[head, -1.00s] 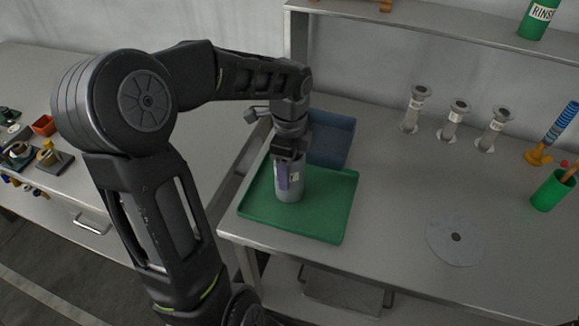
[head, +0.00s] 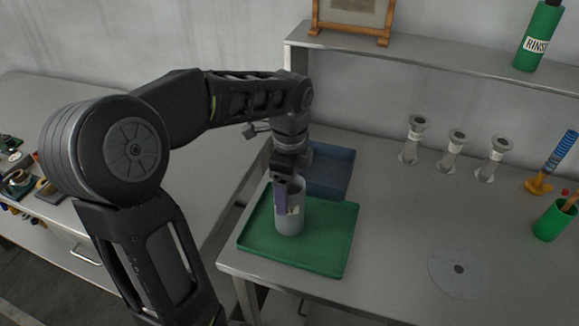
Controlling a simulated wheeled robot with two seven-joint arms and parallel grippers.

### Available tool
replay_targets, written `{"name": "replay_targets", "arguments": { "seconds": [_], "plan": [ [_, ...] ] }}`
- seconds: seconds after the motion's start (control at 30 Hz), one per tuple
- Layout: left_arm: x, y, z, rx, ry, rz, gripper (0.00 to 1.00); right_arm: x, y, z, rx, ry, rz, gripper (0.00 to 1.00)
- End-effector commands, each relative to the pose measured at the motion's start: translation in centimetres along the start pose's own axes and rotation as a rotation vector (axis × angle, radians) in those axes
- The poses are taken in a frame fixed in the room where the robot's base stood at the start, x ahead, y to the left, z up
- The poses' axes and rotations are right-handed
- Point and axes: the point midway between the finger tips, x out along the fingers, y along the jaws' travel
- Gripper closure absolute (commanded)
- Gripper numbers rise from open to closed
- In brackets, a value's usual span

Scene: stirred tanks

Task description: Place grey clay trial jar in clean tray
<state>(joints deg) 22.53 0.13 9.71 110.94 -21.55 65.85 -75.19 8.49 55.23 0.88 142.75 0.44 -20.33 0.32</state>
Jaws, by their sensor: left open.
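The grey jar (head: 291,222) stands upright on the green tray (head: 330,247), in its left-middle part, with a pale label near its upper side. My left gripper (head: 288,192) is open at the jar's rim, pointing down, with a purple-faced finger in front of the jar's near wall. The far finger is hidden, and I cannot tell whether the fingers touch the jar. A blue tray (head: 333,170) lies just behind the green one, partly hidden by my left wrist. My right gripper is out of view.
Several small grey flared vessels (head: 455,150) stand at the back right. A perforated grey disc (head: 459,272), a green cup (head: 553,220) and an orange-based blue stand (head: 545,178) are on the right. The shelf (head: 430,65) holds a green RINSE bottle (head: 538,38).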

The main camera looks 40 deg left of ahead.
Motion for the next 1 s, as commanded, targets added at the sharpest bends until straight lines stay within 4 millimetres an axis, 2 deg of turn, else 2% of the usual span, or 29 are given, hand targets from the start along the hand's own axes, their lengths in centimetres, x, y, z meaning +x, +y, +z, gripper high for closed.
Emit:
{"name": "replay_targets", "arguments": {
  "seconds": [0.2, 0.4, 1.0],
  "plan": [
    [-4.7, -0.1, 0.0, 0.001, 0.001, -0.004, 0.16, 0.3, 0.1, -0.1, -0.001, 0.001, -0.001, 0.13],
    [-7.2, 0.0, 0.0, 0.001, 0.000, -0.001, 0.16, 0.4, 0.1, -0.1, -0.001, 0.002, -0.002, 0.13],
    [-7.7, 0.0, 0.0, 0.001, 0.001, 0.001, 0.16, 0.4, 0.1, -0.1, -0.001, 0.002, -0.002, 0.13]
  ]
}}
